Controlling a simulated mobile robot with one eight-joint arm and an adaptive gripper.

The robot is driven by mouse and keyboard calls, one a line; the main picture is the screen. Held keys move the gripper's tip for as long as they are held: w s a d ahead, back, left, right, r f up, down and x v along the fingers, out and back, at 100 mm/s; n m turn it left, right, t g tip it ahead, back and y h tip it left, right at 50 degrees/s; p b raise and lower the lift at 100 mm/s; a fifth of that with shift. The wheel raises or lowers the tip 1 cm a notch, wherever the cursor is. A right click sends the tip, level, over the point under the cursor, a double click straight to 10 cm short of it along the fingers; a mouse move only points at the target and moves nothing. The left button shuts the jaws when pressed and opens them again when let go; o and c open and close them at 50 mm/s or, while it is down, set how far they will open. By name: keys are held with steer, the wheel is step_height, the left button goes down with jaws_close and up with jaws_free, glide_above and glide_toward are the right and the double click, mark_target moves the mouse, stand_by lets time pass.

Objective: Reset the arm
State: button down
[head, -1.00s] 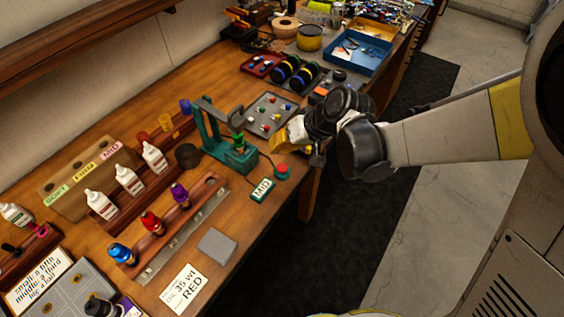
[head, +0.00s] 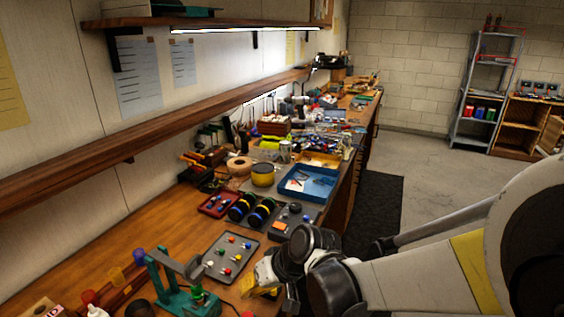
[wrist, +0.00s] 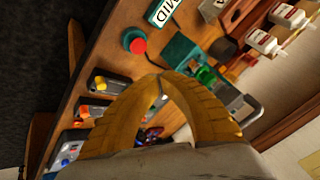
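My arm (head: 425,285) reaches in from the right in the head view, bent at the table's front edge. My gripper (head: 262,280) is at its end, over the front part of the bench beside the grey tray. In the wrist view the two yellow fingers of my gripper (wrist: 160,77) curve together and their tips meet. Nothing shows held between the tips.
The wooden bench (head: 130,258) runs away along the wall. The green press (head: 185,292) and grey tray (head: 230,256) with small coloured parts are close to my gripper. A red button (wrist: 134,42) is nearby.

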steer(key=s+d+r+m+t+h+b, duration=0.1)
steer(key=s+d, duration=0.3)
steer(key=d, duration=0.5)
steer(key=s+d+r+m+t+h+b, duration=0.1)
steer(key=s+d+r+m+t+h, duration=0.1)
steer(key=d, duration=0.8)
steer(key=s+d+r+m+t+h+b, duration=0.1)
steer(key=s+d+r+m+h, duration=0.1)
steer(key=s+d, duration=0.4)
steer(key=d+r+h, duration=0.1)
steer(key=d, duration=0.2)
steer(key=shift+d+r+t+h+b, duration=0.2)
steer(key=shift+r+t+h+b, duration=0.1)
steer(key=shift+r+h+b, duration=0.1)
steer(key=shift+a+f, duration=0.1)
steer(key=shift+a, duration=0.05)
